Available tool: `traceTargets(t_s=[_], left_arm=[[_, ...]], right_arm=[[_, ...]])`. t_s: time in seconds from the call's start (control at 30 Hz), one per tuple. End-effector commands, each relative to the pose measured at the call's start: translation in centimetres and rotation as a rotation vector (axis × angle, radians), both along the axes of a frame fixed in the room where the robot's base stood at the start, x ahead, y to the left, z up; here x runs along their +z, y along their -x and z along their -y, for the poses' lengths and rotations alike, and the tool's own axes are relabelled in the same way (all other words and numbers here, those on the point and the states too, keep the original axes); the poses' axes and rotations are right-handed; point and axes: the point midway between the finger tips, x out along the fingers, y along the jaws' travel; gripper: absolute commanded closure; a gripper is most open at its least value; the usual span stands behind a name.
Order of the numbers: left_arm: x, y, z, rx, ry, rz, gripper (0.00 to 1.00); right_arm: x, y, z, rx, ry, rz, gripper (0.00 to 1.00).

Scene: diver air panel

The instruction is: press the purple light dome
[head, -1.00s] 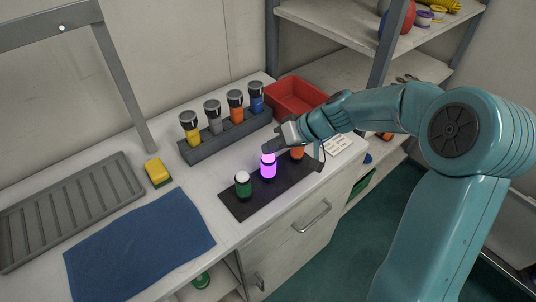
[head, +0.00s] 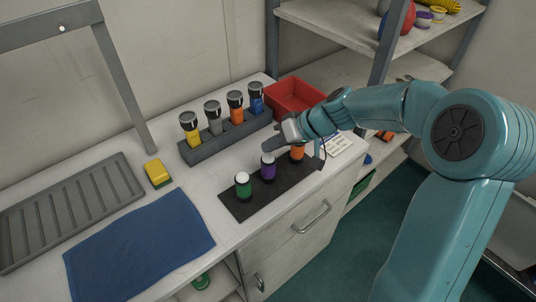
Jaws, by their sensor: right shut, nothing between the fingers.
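The purple light dome (head: 268,170) stands upright on a dark mat (head: 243,208) on the counter, between a green dome (head: 243,187) and an orange dome (head: 297,153). It looks dark purple and unlit, with a pale top. My right gripper (head: 270,147) is shut and empty, its fingertips just above the purple dome's top. I cannot tell for certain whether they touch it. The gripper partly covers the orange dome. My left gripper is not in view.
A grey rack (head: 226,137) with several colored-bodied cylinders stands behind the mat. A red bin (head: 297,96) is at the back right. A yellow sponge (head: 157,173), a blue cloth (head: 140,243) and a grey drain tray (head: 70,208) lie to the left.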

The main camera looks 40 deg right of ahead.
Motion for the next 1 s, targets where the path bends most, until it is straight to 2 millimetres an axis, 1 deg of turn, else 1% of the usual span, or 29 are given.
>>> traceTargets(t_s=[0.07, 0.13, 0.5, 0.6, 0.7, 1.0], left_arm=[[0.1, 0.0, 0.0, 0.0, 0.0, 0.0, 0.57], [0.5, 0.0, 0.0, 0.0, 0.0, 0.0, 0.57], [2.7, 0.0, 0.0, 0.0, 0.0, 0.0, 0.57], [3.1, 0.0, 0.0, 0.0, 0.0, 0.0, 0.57], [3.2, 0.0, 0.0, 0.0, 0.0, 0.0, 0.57], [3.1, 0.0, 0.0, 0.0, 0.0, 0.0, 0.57]], right_arm=[[0.2, 0.0, 0.0, 0.0, 0.0, 0.0, 1.0], [0.8, 0.0, 0.0, -0.001, 0.0, 0.001, 1.0], [5.0, 0.0, 0.0, -0.001, 0.001, 0.002, 1.0], [5.7, 0.0, 0.0, 0.0, 0.0, 0.001, 1.0], [6.0, 0.0, 0.0, 0.001, 0.0, -0.001, 1.0], [6.0, 0.0, 0.0, 0.0, 0.0, 0.0, 1.0]])
